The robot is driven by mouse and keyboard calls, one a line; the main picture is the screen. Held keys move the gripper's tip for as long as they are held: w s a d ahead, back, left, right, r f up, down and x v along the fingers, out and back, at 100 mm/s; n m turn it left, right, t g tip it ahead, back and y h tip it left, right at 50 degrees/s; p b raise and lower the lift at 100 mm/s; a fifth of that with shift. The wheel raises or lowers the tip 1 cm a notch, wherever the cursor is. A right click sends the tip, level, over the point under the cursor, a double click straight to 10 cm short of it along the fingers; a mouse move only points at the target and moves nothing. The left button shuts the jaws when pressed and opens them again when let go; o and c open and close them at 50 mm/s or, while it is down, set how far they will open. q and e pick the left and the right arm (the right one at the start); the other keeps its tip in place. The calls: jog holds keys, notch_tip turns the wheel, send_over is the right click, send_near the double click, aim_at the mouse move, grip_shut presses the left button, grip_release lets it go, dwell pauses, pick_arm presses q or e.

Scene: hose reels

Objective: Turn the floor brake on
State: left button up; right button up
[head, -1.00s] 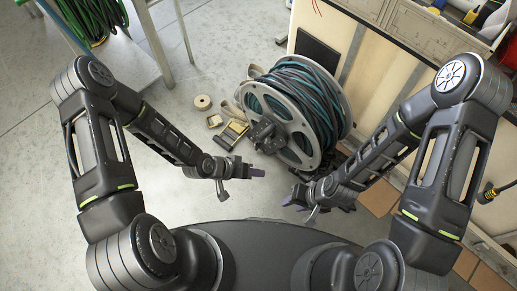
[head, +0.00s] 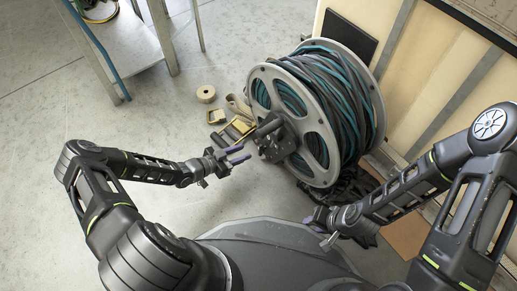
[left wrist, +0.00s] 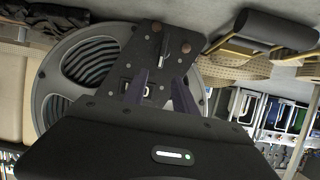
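The grey hose reel (head: 267,88), wound with dark and teal hose (head: 337,95), stands on the floor right of centre. A black bracket (head: 275,138) sits at its hub on the side facing my left arm. In the left wrist view this black plate (left wrist: 160,50) carries a small metal lever (left wrist: 164,57) and a small pale-framed part (left wrist: 126,88). I cannot tell which part is the brake or its setting. My left gripper (head: 236,155) is open and empty, just left of the bracket, its two purple fingers (left wrist: 160,92) apart. My right gripper (head: 310,219) is low in front of the reel; its opening is unclear.
A metal table (head: 120,45) stands at the back left. A wooden panel wall is close on the right. The left floor is clear.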

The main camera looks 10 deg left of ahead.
aim_at(259, 147)
pick_arm(q)
jog(key=shift+d, duration=0.1)
jog(key=b+x, duration=0.3)
jog(key=x, duration=0.4)
jog(key=shift+f, duration=0.25)
jog(key=shift+w+d, duration=0.15)
jog(key=shift+w, duration=0.15)
jog(key=shift+c, duration=0.4)
grip_shut()
